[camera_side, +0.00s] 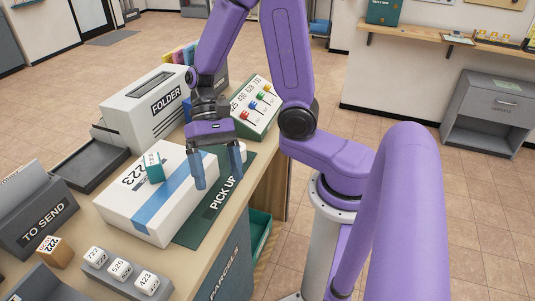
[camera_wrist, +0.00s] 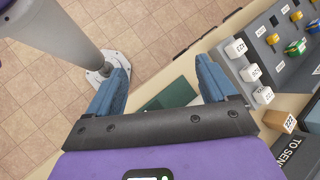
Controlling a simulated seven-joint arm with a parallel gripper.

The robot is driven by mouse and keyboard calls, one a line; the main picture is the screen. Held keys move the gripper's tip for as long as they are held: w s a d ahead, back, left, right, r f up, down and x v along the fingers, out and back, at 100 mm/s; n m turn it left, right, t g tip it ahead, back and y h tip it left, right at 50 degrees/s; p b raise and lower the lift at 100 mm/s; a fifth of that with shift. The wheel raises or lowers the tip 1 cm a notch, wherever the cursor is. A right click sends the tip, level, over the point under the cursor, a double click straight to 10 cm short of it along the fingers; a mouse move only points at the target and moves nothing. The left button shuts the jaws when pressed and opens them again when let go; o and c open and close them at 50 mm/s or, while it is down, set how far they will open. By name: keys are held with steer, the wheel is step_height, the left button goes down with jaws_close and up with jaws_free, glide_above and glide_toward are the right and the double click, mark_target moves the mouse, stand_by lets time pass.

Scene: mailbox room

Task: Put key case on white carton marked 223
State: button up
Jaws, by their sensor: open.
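The white carton marked 223 (camera_side: 118,207) lies on the counter with a blue stripe across it, in the side view. A small teal case with a white label (camera_side: 153,167), which looks like the key case, rests on the carton's top near the 223 marking. My gripper (camera_side: 218,174) is open, with nothing seen between its fingers. It is to the right of the teal case, by the carton's right end and above the green PICK UP mat (camera_side: 217,205). In the wrist view my gripper (camera_wrist: 162,88) also shows spread fingers.
Number blocks (camera_side: 120,268) stand at the counter's front, beside a brown block marked 222 (camera_side: 54,250) and the TO SEND holder (camera_side: 35,215). The FOLDER box (camera_side: 150,105) and a key board (camera_side: 255,107) stand behind. The counter's right edge is close to my gripper.

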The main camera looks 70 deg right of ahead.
steer(key=s+d+r+n+t+h, duration=0.2)
steer(key=s+n+h, duration=0.1)
steer(key=n, duration=0.5)
steer(key=s+d+r+n+t+h, duration=0.1)
steer(key=s+d+n+t+h, duration=0.1)
steer(key=s+n, duration=0.4)
steer(key=n+t+h, duration=0.1)
steer(key=n, duration=0.2)
steer(key=shift+d+r, duration=0.15)
steer(key=shift+r, duration=0.2)
